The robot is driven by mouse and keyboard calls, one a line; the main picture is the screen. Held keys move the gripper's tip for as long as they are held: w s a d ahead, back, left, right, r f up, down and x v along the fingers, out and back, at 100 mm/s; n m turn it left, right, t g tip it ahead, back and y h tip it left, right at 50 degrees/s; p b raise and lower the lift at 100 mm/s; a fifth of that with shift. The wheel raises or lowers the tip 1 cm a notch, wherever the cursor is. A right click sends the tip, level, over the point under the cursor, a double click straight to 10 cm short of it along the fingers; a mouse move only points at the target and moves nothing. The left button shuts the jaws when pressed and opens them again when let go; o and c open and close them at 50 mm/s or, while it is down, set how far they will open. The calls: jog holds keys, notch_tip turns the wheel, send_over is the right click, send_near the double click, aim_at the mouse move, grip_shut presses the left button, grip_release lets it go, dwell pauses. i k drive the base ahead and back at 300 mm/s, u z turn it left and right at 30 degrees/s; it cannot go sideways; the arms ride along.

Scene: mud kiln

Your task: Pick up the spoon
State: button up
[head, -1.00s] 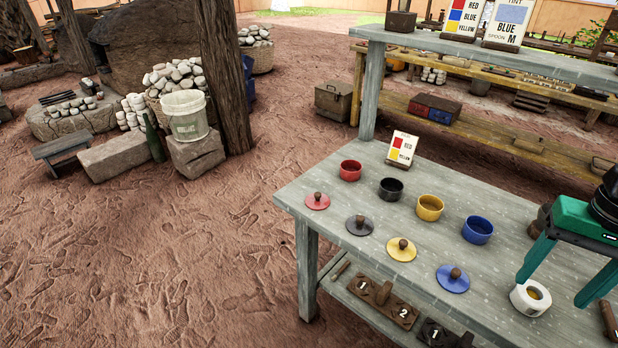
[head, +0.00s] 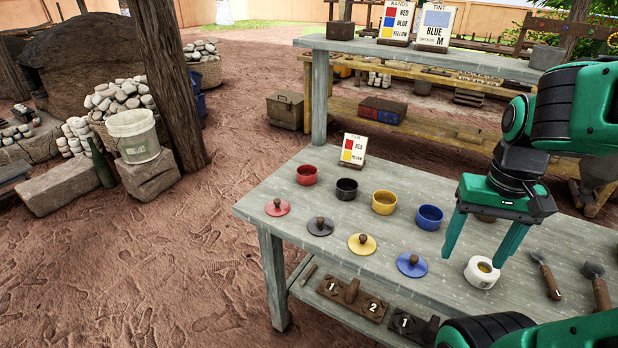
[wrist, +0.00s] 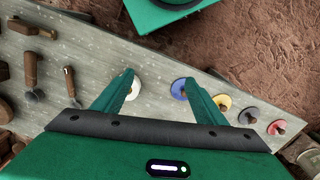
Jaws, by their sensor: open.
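My gripper (head: 475,258) is open and empty, pointing down above the table near the white jar (head: 482,272). The wrist view shows my gripper's open fingers (wrist: 160,78) with bare table and part of the jar between them. A small tool with a wooden handle and a grey metal end (head: 546,274) lies to the right of the jar; it may be the spoon, but its shape is too small to be sure. It also shows left of the fingers in the wrist view (wrist: 70,84). A larger wooden-handled tool (head: 597,284) lies beside it.
The grey table (head: 330,205) carries a red pot (head: 306,175), black pot (head: 346,189), yellow pot (head: 384,202) and blue pot (head: 429,217), with knobbed lids in front. A colour card (head: 354,149) stands behind. A raised shelf (head: 400,52) runs along the back.

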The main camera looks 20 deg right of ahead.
aim_at(536, 256)
jog(key=z, duration=1.45)
jog(key=k, duration=0.55)
jog(key=z, duration=0.15)
jog(key=i, duration=0.45)
jog(key=z, duration=0.25)
jog(key=k, duration=0.15)
jog(key=z, duration=0.25)
